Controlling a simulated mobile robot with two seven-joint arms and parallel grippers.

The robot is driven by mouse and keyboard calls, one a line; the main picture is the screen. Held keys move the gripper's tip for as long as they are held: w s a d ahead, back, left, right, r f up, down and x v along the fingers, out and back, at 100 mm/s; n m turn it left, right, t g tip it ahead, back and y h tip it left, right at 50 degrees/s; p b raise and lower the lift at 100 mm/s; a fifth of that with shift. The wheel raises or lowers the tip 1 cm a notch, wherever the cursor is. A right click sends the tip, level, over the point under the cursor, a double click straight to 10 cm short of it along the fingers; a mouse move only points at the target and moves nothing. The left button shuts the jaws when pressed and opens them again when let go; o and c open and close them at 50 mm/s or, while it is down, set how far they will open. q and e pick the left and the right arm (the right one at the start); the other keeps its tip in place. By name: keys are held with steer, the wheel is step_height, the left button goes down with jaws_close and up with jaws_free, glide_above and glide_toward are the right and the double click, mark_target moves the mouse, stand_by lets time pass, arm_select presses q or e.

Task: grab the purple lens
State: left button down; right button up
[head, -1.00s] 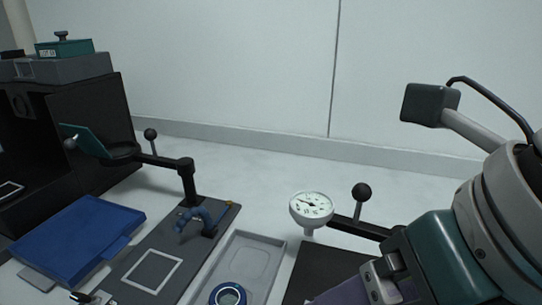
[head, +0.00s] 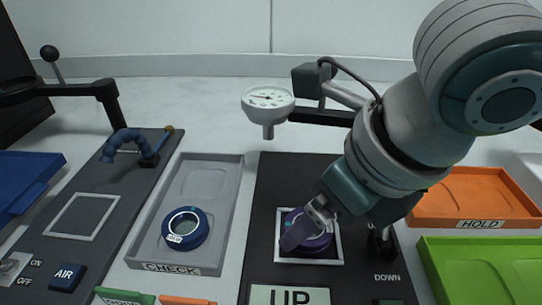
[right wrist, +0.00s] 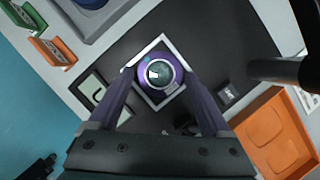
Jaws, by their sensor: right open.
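The purple lens (head: 320,242) is a round ring that sits inside a white square outline on the black board (head: 268,205). In the right wrist view the lens (right wrist: 161,74) shows from above with a glassy centre and a small pale label. My right gripper (right wrist: 160,79) is open, with one purple finger on each side of the lens. In the head view my right gripper (head: 304,232) is low over the lens and hides part of it. I cannot tell whether the fingers touch it. My left gripper is not in view.
A blue ring lens (head: 184,229) lies in the grey CHECK tray (head: 222,195) to the left. A dial gauge (head: 268,98) stands behind the board. The orange HOLD tray (head: 475,192) and the green tray (head: 480,245) are to the right. An UP sign (head: 262,294) lies in front.

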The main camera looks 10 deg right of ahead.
steer(key=shift+w+a+f, duration=0.15)
steer(key=shift+f, duration=0.4)
steer(key=shift+r, duration=0.15)
steer(key=c, duration=1.2)
